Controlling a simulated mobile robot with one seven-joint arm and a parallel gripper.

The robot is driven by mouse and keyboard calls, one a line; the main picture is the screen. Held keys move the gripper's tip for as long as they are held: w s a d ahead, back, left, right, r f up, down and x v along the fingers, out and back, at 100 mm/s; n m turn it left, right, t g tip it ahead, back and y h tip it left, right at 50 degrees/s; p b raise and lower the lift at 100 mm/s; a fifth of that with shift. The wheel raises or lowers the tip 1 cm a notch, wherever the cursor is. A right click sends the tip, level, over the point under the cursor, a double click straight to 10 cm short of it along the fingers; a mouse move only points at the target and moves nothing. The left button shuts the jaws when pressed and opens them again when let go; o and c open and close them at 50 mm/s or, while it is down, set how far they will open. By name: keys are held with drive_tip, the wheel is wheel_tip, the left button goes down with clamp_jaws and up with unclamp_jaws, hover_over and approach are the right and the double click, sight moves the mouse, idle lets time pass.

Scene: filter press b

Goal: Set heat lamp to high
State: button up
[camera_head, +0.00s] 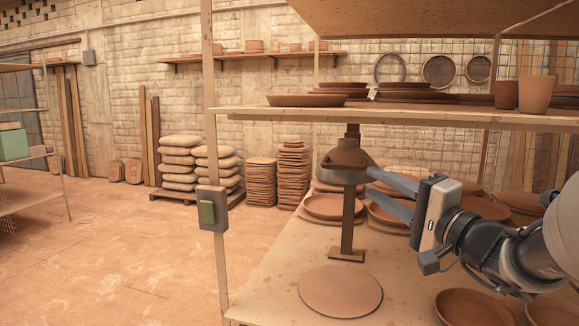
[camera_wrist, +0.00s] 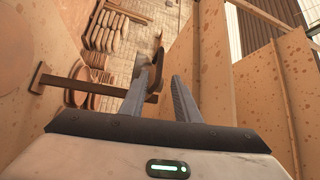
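The heat lamp (camera_head: 347,163) has a dark, dome-shaped head on a brown post with a flat foot. It stands on the lower shelf, under the upper board. In the wrist view the lamp's post (camera_wrist: 85,87) lies sideways, and its head is partly behind my fingers. My gripper (camera_head: 372,187) is open, its two fingers pointing left at the right side of the lamp head. The upper fingertip is close to the head's rim; I cannot tell if it touches. The fingers are apart and empty in the wrist view (camera_wrist: 162,82). No setting mark is readable on the lamp.
A box with a green rocker (camera_head: 207,212) is fixed to the front left shelf post. The upper shelf board (camera_head: 420,112) lies just above my gripper. Clay plates (camera_head: 333,206) crowd the lower shelf behind and below it. A round disc (camera_head: 340,291) lies in front. Open floor is at left.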

sight(346, 169)
drive_tip(key=x, duration=1.1)
drive_tip(key=shift+w, duration=0.15)
clamp_jaws()
